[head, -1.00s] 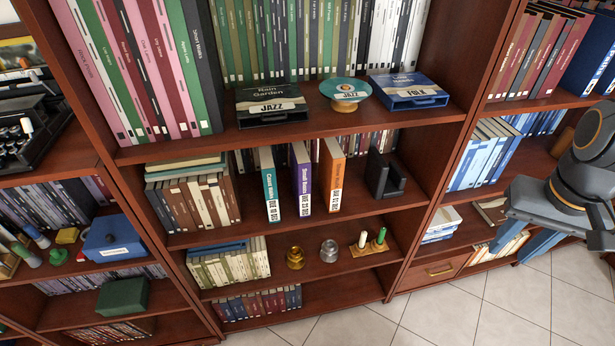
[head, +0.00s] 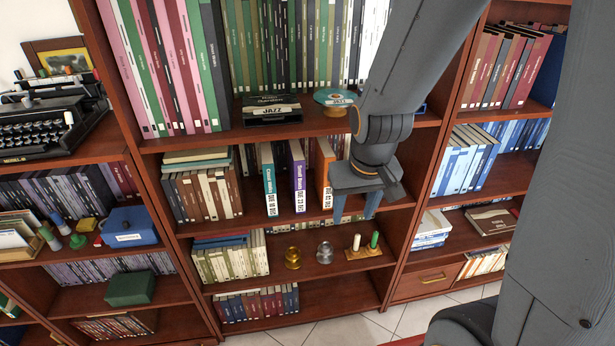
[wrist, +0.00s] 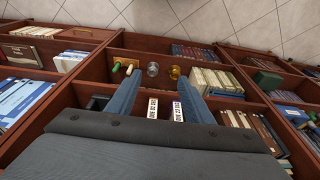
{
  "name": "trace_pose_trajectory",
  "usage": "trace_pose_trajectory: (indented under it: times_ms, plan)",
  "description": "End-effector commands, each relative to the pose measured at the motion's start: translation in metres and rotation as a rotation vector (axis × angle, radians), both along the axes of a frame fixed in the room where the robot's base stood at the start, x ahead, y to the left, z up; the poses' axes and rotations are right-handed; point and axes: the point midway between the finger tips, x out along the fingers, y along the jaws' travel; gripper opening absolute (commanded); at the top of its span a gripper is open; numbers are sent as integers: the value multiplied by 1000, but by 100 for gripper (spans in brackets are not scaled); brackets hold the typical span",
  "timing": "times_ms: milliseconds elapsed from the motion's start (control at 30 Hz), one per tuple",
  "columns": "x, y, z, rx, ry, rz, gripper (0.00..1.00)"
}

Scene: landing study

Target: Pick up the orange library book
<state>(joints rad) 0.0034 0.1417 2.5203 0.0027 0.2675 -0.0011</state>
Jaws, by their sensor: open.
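The orange library book (head: 324,172) stands upright on the middle shelf (head: 240,221), its white date label facing out. It is the rightmost of three spaced books, and my gripper partly covers it in the head view. My gripper (head: 355,212) is open and empty in front of the shelf, just right of the orange book's spine. In the wrist view two date labels show between the fingers of my gripper (wrist: 166,74); the left one appears to be the orange book's (wrist: 152,108). I cannot tell the distance from fingers to spine.
The purple book (head: 298,177) and teal book (head: 269,180) stand left of the orange one, with gaps between. A dark bookend (wrist: 97,102) is beside my gripper, hidden in the head view.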

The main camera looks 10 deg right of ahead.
Motion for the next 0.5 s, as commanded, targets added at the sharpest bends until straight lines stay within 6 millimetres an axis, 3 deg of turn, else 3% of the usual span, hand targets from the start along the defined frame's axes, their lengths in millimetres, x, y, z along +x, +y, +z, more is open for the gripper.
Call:
trace_pose_trajectory:
  times_ms: [33,200,333,500]
  plan:
    - [14,0,-15,0,-22,0,47]
    - [58,0,-48,-1,-118,2,47]
    - [77,1,-62,-2,-164,4,47]
    - [98,1,-65,-1,-182,5,47]
